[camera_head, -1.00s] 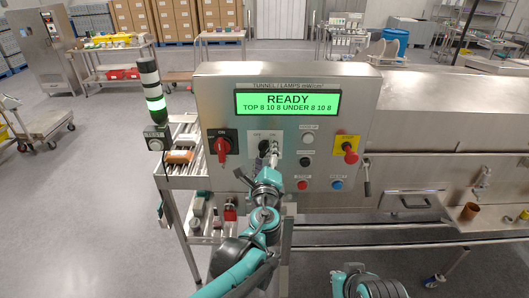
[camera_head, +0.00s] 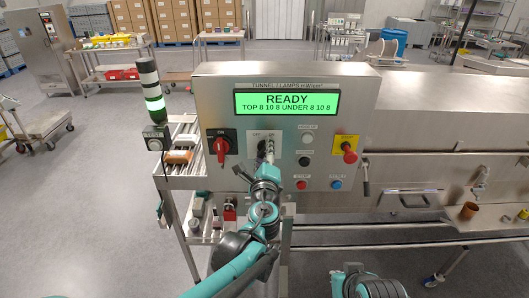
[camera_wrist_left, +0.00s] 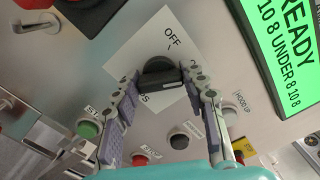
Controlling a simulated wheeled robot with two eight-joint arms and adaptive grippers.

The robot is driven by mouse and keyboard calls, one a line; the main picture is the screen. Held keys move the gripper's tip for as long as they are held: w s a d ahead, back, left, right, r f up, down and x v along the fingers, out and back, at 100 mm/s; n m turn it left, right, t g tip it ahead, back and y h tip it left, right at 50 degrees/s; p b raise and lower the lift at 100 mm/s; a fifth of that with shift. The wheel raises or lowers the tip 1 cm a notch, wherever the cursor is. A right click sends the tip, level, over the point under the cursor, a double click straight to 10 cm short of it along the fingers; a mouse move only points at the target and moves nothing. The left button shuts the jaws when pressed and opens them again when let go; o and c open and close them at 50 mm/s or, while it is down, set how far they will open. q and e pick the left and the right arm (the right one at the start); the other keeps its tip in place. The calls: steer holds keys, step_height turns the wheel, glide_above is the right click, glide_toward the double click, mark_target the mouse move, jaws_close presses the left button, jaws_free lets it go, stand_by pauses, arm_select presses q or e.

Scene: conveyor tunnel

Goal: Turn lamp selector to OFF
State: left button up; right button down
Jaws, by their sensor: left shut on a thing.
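The lamp selector (camera_wrist_left: 158,72) is a black knob on a white plate (camera_wrist_left: 135,50) with OFF printed above it in the left wrist view. The lower lettering on the plate is partly hidden. My left gripper (camera_wrist_left: 160,80) is shut on the knob, with a finger on either side of it. The knob's grip bar lies nearly across the wrist picture, not pointing at the OFF word. In the head view, my left gripper (camera_head: 266,152) is at the plate and covers the knob. My right arm shows only at the bottom edge; its gripper is out of view.
The panel's display (camera_head: 287,102) is lit green and reads READY. A red rotary switch (camera_head: 221,146) sits left of the selector. Push buttons (camera_head: 302,184) and a red knob on yellow (camera_head: 348,151) are to the right.

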arm_select(q)
steer(key=n, duration=0.6)
steer(key=shift+b, duration=0.35)
steer(key=n, duration=0.5)
steer(key=shift+n, duration=0.3)
steer(key=o, duration=1.2)
steer(key=s, duration=1.2)
